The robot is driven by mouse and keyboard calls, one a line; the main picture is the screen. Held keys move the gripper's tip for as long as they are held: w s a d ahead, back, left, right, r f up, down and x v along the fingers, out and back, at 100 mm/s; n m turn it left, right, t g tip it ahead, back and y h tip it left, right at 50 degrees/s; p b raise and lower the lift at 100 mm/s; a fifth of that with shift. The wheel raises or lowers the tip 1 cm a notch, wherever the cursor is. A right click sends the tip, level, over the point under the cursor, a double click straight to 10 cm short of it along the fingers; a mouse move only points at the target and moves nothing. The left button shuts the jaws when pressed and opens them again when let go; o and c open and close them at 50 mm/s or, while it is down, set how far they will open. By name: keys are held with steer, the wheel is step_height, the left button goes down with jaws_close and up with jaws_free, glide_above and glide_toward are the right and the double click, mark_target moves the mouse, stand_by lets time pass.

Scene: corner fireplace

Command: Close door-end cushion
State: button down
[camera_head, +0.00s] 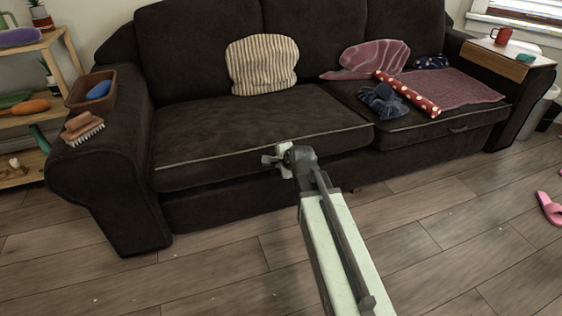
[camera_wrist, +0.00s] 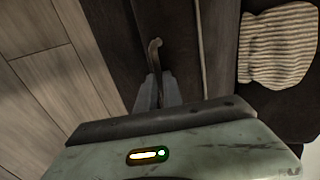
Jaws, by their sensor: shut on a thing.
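The dark brown sofa has two seat cushions. The left seat cushion (camera_head: 225,128) has pale piping and a dark shadow line beneath its front face. The right seat cushion (camera_head: 420,122) has a small handle (camera_head: 457,129) on its front. My gripper (camera_head: 277,159) is at the front of the left cushion. In the wrist view, my gripper (camera_wrist: 157,90) is shut on a thin curved handle (camera_wrist: 155,52) at that cushion's front; the fingers hide its lower part. I cannot tell which cushion is the door-end one.
A striped pillow (camera_head: 262,64) stands on the left cushion. A pink pillow (camera_head: 374,60), a red dotted roll (camera_head: 408,93) and dark cloth (camera_head: 382,100) lie on the right cushion. A brush (camera_head: 84,133) lies on the left armrest. A pink slipper (camera_head: 550,208) lies on open floor.

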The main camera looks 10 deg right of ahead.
steer(key=shift+s+f+b, duration=0.2)
steer(key=shift+f+b, duration=0.1)
steer(key=shift+f, duration=0.2)
steer(key=shift+s+f+b, duration=0.2)
steer(key=shift+f+b, duration=0.05)
steer(key=shift+f, duration=0.25)
steer(key=c, duration=2)
jaws_free()
steer(key=shift+r, duration=0.1)
steer(key=o, duration=0.5)
steer(key=shift+d, duration=0.1)
steer(key=shift+w, duration=0.1)
steer(key=shift+r, duration=0.1)
